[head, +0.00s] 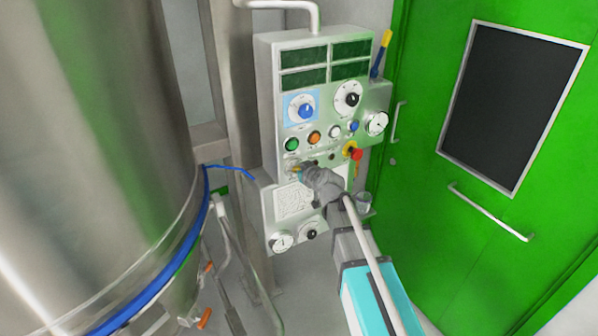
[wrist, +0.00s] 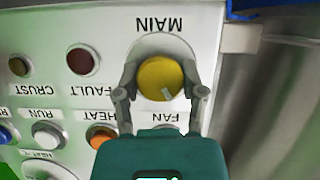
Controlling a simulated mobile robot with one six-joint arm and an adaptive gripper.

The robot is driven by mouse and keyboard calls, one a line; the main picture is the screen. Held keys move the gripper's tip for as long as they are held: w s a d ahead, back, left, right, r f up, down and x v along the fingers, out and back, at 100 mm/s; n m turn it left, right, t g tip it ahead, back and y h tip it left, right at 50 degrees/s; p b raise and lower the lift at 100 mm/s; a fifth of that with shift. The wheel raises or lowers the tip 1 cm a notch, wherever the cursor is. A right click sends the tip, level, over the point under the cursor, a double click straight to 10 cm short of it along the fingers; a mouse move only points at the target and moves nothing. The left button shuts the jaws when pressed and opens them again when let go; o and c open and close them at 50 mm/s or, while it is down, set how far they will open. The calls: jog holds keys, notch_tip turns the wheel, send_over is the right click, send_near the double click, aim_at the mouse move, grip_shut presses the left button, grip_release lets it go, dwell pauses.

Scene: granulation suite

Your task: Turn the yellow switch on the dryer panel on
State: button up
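The yellow switch (wrist: 161,78) is a round knob on a pale disc under the upside-down label MAIN in the wrist view. A light mark on the knob points to the lower right there. My gripper (wrist: 161,80) is open, with one finger on each side of the knob; whether either finger touches it I cannot tell. In the head view my gripper (head: 297,169) is at the lower left of the dryer panel (head: 262,100), and it mostly hides the switch.
The panel carries a green button (head: 292,144), an orange button (head: 314,138), a blue dial (head: 305,111) and a red emergency stop (head: 356,154). A large steel vessel (head: 90,150) stands at the left. A green door (head: 440,200) is at the right.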

jog(key=c, duration=0.4)
jog(key=m+y, duration=0.1)
jog(key=m, duration=0.1)
jog(key=m+g+y+b, duration=0.1)
jog(key=m, duration=0.1)
jog(key=shift+w+d+f+g+y, duration=0.1)
jog(key=shift+g+y, duration=0.2)
jog(key=shift+y, duration=0.1)
jog(key=m+y+b, duration=0.1)
jog(key=m, duration=0.1)
jog(key=shift+m+b, duration=0.3)
jog(key=shift+m, duration=0.1)
jog(key=shift+m+y+b, duration=0.4)
jog(key=shift+m+y, duration=0.2)
jog(key=shift+m, duration=0.1)
jog(key=o, duration=1.1)
jog(key=shift+o, duration=0.2)
